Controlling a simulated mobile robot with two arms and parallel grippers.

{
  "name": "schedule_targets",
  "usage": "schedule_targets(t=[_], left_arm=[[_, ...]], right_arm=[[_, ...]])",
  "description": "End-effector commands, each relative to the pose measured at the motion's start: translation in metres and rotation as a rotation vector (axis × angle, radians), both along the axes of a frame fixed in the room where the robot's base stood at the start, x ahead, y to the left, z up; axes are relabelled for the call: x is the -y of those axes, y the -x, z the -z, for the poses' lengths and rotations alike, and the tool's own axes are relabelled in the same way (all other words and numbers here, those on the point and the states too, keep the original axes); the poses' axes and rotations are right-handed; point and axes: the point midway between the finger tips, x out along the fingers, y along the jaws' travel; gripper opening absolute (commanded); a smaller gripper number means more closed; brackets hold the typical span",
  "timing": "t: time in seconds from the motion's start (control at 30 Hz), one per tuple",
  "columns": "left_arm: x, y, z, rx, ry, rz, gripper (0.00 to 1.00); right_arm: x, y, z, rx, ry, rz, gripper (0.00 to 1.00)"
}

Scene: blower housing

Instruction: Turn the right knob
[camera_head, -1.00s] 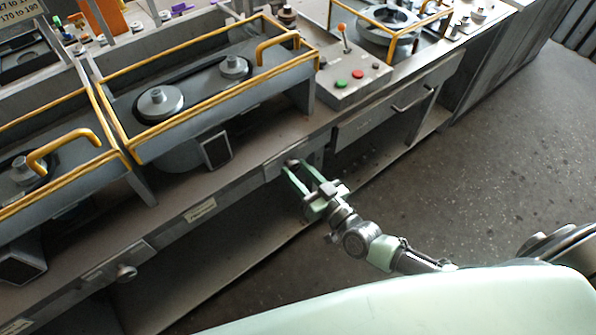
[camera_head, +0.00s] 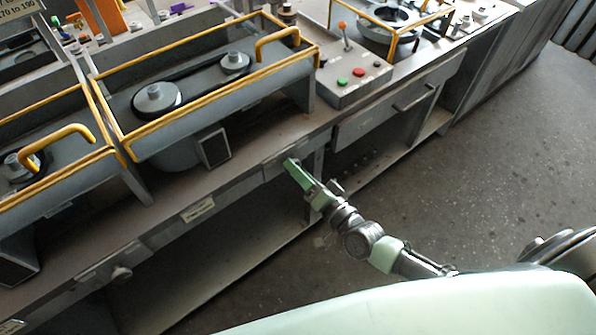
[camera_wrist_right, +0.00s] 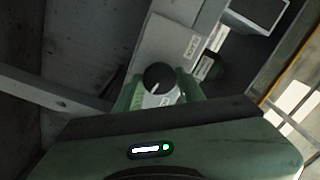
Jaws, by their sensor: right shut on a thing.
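My right gripper (camera_head: 291,165) is at the front panel of the long grey bench, below the yellow-railed trays. In the right wrist view its green fingers (camera_wrist_right: 163,95) lie on both sides of the right knob (camera_wrist_right: 159,77) and are shut on it. The knob has a dark round face with a short white line and a pale body. In the head view the fingers hide the knob. My left gripper is not in view.
Another knob (camera_head: 121,273) sits on the bench front at the lower left. A control box (camera_head: 352,80) with green and red buttons and an orange-tipped lever stands on the bench. A drawer handle (camera_head: 414,98) is to the right. Open floor (camera_head: 480,180) lies at right.

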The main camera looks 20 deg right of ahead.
Motion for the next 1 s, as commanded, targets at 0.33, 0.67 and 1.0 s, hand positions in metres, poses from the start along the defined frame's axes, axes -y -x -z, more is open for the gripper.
schedule_targets(t=[0.33, 0.67, 1.0], left_arm=[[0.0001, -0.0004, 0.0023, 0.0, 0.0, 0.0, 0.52], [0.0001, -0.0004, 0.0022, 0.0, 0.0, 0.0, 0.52], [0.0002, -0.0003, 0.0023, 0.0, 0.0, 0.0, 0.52]], right_arm=[[0.0011, -0.0004, 0.0, -0.024, -0.066, 0.002, 0.0], [0.0012, -0.0004, -0.0002, -0.024, -0.067, 0.002, 0.0], [0.0006, -0.0003, -0.0001, -0.024, -0.067, 0.001, 0.6]])
